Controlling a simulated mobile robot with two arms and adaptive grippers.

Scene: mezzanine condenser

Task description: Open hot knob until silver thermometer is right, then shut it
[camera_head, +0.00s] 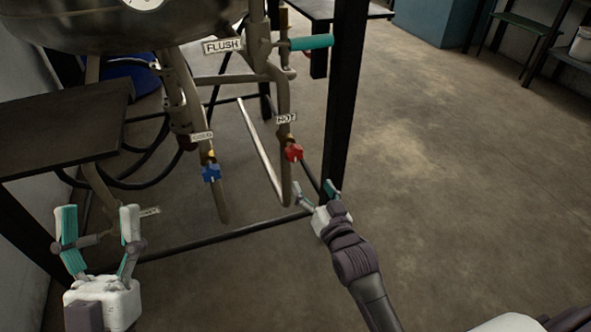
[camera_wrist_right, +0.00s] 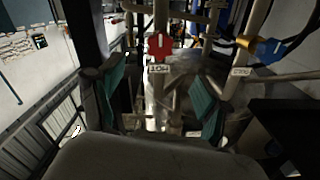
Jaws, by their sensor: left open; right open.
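The red knob (camera_head: 293,152) sits on a pipe below the HOT label (camera_head: 286,118); it also shows at upper centre in the right wrist view (camera_wrist_right: 159,46). My right gripper (camera_head: 314,190) is open and empty, below and right of the red knob in the head view. In the wrist view its teal fingers stand apart, with the knob beyond them and not between them. My left gripper (camera_head: 98,218) is open and empty at lower left. A round white dial (camera_head: 145,3) on the metal vessel is cut off at the top edge; its reading cannot be told.
A blue knob (camera_head: 211,173) is on the pipe left of the red one, near a label (camera_head: 202,136). A teal handle (camera_head: 311,43) is beside the FLUSH label (camera_head: 222,45). A black frame post (camera_head: 345,95) stands close right of the red knob.

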